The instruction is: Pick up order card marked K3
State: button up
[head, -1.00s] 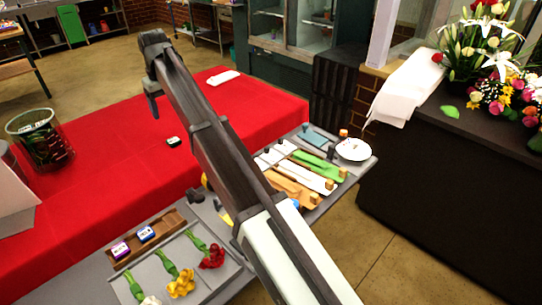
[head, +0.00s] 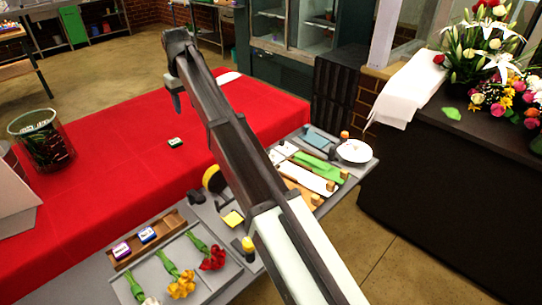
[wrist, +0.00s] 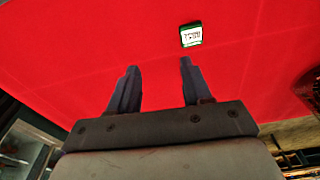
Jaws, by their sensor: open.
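A small green-edged block with a white label (head: 176,142) lies on the red cloth; it also shows in the wrist view (wrist: 191,35), top right of centre. Its print is too small to read surely as K3. Two similar labelled blocks, one purple (head: 122,250) and one blue (head: 147,234), sit in a wooden holder (head: 172,225); their marks are unreadable too. My gripper (wrist: 159,66) is open and empty above the cloth. In the wrist view the green-edged block lies beyond the fingertips, nearer the right finger, and apart from them.
The red-covered table (head: 100,185) is mostly bare. A glass vase (head: 42,140) stands at its left. A grey bench in front carries a flower tray (head: 205,285), wrapping sheets and a white plate (head: 355,150). A dark counter (head: 450,180) with bouquets stands at right.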

jog(key=w+d+f+m, duration=0.1)
jog(key=w+d, duration=0.3)
jog(key=d, duration=0.5)
jog(key=n+g+h, duration=0.1)
jog(key=n, duration=0.1)
send_over(269, 149)
jog(key=shift+f, duration=2.45)
jog(key=f, duration=0.8)
jog(key=shift+w, duration=0.25)
jog(key=shift+s+f, duration=0.15)
jog(key=shift+f, duration=1.15)
jog(key=shift+s+f, duration=0.1)
jog(key=shift+f, duration=1.15)
jog(key=shift+c, duration=0.5)
grip_shut()
